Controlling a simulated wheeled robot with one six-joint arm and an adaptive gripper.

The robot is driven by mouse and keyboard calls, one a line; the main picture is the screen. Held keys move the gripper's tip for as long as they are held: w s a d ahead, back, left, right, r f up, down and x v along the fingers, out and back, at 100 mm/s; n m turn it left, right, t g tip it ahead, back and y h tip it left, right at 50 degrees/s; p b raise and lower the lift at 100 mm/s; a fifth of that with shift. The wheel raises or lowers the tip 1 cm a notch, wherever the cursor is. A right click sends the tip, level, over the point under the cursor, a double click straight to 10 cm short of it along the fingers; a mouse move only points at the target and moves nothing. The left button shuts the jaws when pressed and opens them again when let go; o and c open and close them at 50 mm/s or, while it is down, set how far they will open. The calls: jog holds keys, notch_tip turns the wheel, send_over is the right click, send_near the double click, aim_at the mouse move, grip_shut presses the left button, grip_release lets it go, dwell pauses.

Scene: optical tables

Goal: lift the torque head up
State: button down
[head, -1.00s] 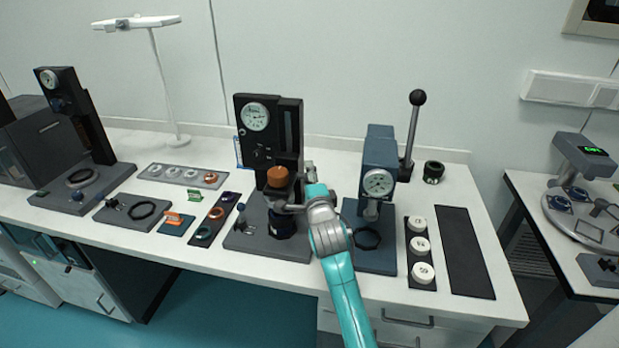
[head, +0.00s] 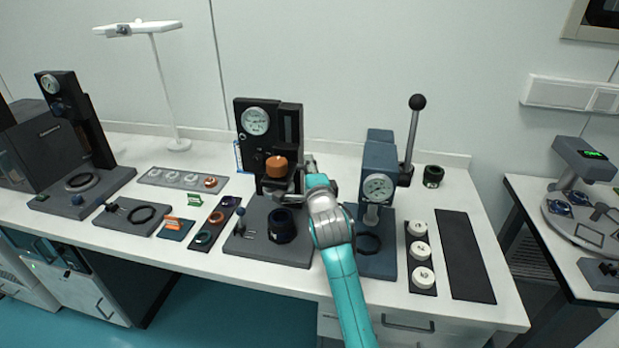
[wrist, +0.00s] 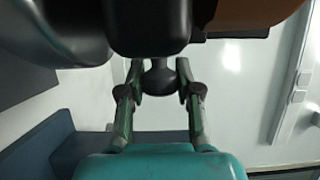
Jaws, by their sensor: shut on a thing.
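The torque head (head: 272,186) is the dark carriage with an orange cap (head: 277,166) on the column of the middle stand (head: 245,152). It sits clear above a dark round fixture (head: 283,228) on the stand's base. My gripper (head: 297,192) reaches it from the right. In the wrist view my gripper (wrist: 159,75) is shut on a black knob (wrist: 161,80) of the torque head. The head's dark underside (wrist: 145,25) and the orange cap (wrist: 255,12) fill the top of that view. The head view partly hides the fingertips behind the arm.
A blue-grey press (head: 380,160) with a gauge and a ball-topped lever (head: 413,135) stands close right of my arm. Trays with small rings lie to the left. A tray of white pucks (head: 421,250) and a bare dark mat (head: 463,245) lie to the right.

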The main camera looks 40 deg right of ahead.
jog(key=c, duration=0.8)
grip_release()
jog(key=v, duration=1.2)
jog(key=shift+f, duration=0.15)
